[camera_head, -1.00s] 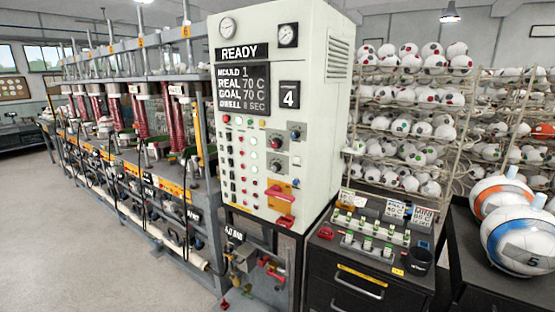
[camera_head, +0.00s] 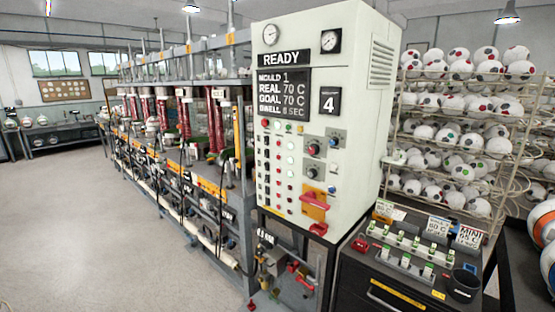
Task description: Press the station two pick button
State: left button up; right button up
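A tall cream control cabinet (camera_head: 362,120) stands right of centre. Its sign reads READY, and its display (camera_head: 283,93) shows mould 1, real 70 C and goal 70 C. Columns of small buttons and lamps (camera_head: 277,155) in red, white, green and black run down the left of its front. I cannot tell which one is the station two pick button, as the labels are too small. A row of presses (camera_head: 190,120) with red columns runs back to the left of the cabinet. Neither of my grippers is in view.
A dark desk with green-marked switches (camera_head: 415,243) and a black cup (camera_head: 463,284) stands right of the cabinet. Behind it is a rack of white balls (camera_head: 455,125). Larger balls (camera_head: 543,225) are cut off at the right edge. The floor (camera_head: 90,235) at left is clear.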

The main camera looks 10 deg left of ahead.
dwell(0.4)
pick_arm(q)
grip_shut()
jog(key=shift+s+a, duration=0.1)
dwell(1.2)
